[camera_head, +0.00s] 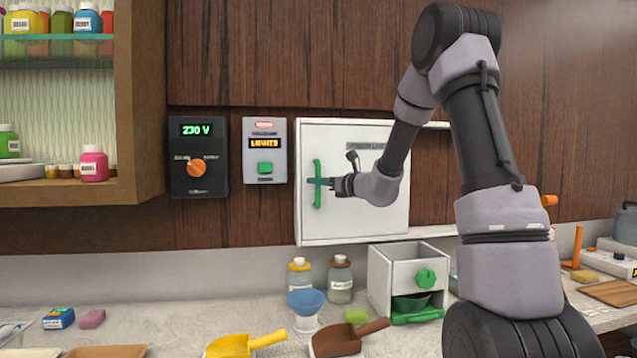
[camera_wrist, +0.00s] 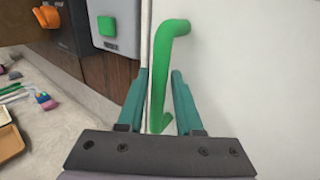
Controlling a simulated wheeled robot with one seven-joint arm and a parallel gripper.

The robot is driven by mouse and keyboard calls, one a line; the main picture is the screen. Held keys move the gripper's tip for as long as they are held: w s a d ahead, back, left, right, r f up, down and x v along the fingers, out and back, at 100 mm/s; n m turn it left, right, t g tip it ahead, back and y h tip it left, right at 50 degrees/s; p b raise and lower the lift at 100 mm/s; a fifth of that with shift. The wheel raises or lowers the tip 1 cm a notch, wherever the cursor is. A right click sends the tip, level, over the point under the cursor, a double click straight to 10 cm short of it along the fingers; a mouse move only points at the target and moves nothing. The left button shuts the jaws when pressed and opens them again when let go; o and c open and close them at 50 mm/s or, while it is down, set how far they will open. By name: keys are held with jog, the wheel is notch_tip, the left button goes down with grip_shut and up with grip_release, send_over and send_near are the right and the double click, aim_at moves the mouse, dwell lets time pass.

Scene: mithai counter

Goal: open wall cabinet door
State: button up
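The white wall cabinet door (camera_head: 355,220) is on the wood wall and looks shut, its face flat with the frame. A green vertical bar handle (camera_head: 317,196) is at its left edge; it also shows in the wrist view (camera_wrist: 166,50). My gripper (camera_head: 326,181) reaches the handle from the right. In the wrist view my gripper (camera_wrist: 159,95) has its teal fingers apart, one on each side of the handle. Gaps seem to show, and I see no firm contact. My wrist hides part of the door and its label.
A grey light switch box (camera_head: 265,175) and a black voltage panel (camera_head: 187,180) are left of the door. A wooden shelf (camera_head: 140,100) is at far left.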

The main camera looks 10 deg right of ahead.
jog(key=shift+a, duration=0.1)
grip_shut()
dwell(1.4)
